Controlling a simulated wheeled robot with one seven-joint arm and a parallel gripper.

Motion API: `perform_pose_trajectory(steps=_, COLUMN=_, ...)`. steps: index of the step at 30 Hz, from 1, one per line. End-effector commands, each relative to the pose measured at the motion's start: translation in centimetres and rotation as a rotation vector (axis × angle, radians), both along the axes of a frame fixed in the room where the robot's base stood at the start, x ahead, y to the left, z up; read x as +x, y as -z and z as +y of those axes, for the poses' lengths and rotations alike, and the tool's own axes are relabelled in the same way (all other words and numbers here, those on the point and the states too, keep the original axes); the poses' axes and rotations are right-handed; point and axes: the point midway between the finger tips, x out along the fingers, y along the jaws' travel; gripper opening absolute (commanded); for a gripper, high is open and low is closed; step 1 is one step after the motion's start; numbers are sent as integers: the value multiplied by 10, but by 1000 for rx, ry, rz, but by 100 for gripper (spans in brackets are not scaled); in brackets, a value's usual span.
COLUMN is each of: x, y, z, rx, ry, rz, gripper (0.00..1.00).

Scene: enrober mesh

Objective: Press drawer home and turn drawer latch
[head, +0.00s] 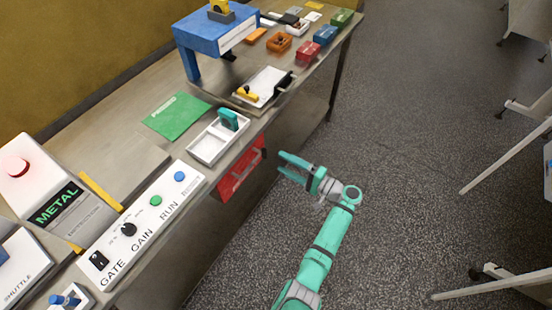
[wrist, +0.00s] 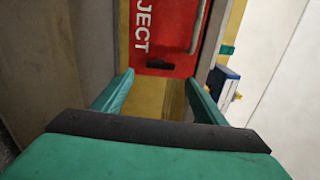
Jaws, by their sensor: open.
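A red panel (head: 238,172) hangs at the front side of the bench, below the worktop. In the wrist view the red panel (wrist: 160,25) reads "JECT", with a dark slot or tab (wrist: 159,65) and a pale bar along its right. It may be the drawer front; I cannot tell how far out it stands. A dark piece (head: 264,153) at its right edge may be the latch, too small to tell. My gripper (head: 281,163) is open and empty, right of the panel and apart from it. Its fingers (wrist: 158,90) show either side, below the panel in the wrist view.
On the bench are a white tray with a teal handle (head: 203,149), a white tray with a yellow knob (head: 266,78), a blue stand (head: 205,42) and a button panel (head: 150,212). The floor (head: 400,120) beside my arm is clear; white-framed furniture stands far right.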

Motion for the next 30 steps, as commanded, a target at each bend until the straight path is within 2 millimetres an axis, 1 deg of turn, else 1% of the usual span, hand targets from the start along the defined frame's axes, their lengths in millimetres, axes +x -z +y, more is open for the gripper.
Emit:
perform_pose_trajectory(steps=1, x=-5, y=0, z=-7, rx=0, ry=3, rz=0, gripper=66)
perform_pose_trajectory(steps=3, x=-10, y=0, z=-15, rx=0, ry=3, rz=0, gripper=66)
perform_pose_trajectory(steps=9, x=-19, y=0, z=-26, rx=1, ry=1, rz=1, gripper=66)
perform_pose_trajectory(steps=26, x=-20, y=0, z=-27, rx=1, ry=0, rz=1, gripper=66)
perform_pose_trajectory(steps=28, x=-21, y=4, z=-25, rx=-4, ry=3, rz=7, gripper=66)
perform_pose_trajectory(steps=30, x=-26, y=14, z=-22, rx=-22, ry=14, rz=26, gripper=66)
